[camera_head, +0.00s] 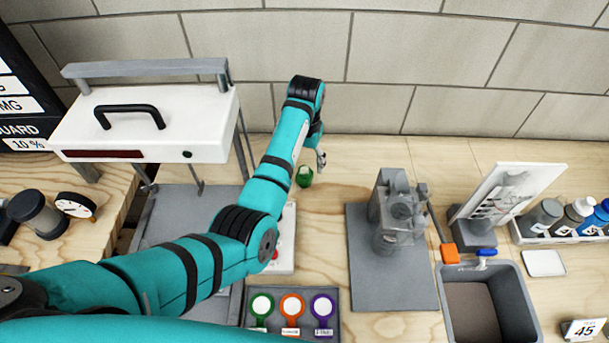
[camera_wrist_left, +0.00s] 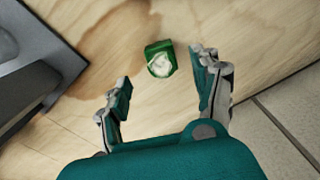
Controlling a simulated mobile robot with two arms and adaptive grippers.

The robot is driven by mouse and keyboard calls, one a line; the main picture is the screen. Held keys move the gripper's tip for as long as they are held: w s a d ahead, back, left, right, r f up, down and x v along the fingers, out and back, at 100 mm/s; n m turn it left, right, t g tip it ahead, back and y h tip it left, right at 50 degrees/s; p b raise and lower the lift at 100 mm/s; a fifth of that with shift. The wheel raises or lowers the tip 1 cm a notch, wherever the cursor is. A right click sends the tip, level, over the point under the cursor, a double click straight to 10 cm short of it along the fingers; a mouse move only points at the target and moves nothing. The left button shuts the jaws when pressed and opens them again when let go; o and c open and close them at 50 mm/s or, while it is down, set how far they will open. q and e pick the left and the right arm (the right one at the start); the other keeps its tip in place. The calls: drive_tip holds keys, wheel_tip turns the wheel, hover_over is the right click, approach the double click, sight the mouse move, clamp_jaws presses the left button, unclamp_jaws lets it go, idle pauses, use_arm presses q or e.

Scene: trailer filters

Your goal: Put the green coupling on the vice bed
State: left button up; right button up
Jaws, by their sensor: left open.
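The green coupling (camera_head: 304,177) lies on the wooden bench, left of the vice. In the left wrist view the coupling (camera_wrist_left: 160,59) shows a pale inner face and sits just beyond the space between my fingertips. My left gripper (camera_head: 319,160) is above the bench near the coupling, and its open fingers (camera_wrist_left: 160,72) hold nothing. The grey vice (camera_head: 397,212) stands on a dark grey plate (camera_head: 365,285); its bed is hard to make out from above. My right gripper is out of view.
A tray with green, orange and purple tags (camera_head: 290,333) is at the front. A grey bin (camera_head: 518,290), a sign board (camera_head: 515,195) and bottles (camera_head: 580,212) stand right of the vice. A white-topped machine (camera_head: 150,120) is at left. Bare bench separates coupling and vice.

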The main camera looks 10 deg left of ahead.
sight(304, 178)
use_arm(q)
drive_tip(key=f, duration=0.7)
drive_tip(key=shift+a+f+p, duration=0.2)
drive_tip(key=shift+f+p, duration=0.1)
drive_tip(key=shift+p, duration=0.1)
drive_tip(key=c, duration=1.3)
